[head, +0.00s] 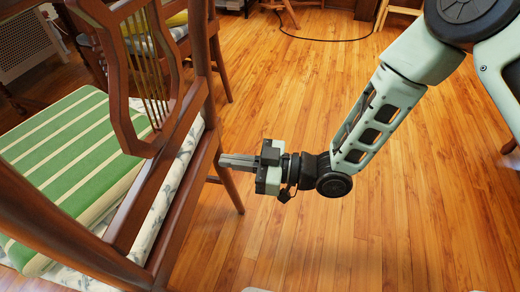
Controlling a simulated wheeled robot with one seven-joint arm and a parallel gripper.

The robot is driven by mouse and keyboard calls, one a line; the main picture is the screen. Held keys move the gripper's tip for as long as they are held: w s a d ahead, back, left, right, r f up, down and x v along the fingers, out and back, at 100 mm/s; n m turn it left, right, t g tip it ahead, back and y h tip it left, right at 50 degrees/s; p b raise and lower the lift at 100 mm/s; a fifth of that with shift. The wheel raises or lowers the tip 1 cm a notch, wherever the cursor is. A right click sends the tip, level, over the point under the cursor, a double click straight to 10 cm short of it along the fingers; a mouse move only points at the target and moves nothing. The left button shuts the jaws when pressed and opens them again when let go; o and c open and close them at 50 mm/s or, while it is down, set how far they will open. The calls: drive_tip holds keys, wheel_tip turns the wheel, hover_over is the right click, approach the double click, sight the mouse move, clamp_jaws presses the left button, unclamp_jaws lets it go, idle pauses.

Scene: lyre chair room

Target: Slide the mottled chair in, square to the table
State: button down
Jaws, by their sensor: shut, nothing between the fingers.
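A brown wooden chair (206,146) with a lyre-shaped back fills the left of the head view. Its pale seat has a grey mottled pattern and is partly covered by a green-and-white striped cushion (70,150). The chair's back faces me, and its near parts run out of the frame. My gripper (224,161) is shut and empty. Its fingers point left at the chair's back frame, with the tips at or very close to the wood; I cannot tell whether they touch. I cannot make out the table clearly.
A second wooden chair (218,58) with a yellow cushion (177,19) stands just beyond. A grey vented panel (25,43) is at the upper left. A black cable (318,38) lies on the far floor. The wooden floor (270,90) is open in the middle and right.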

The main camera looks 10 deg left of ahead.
drive_tip(key=d, duration=0.7)
drive_tip(key=shift+w+d+p, duration=0.2)
drive_tip(key=shift+p, duration=0.25)
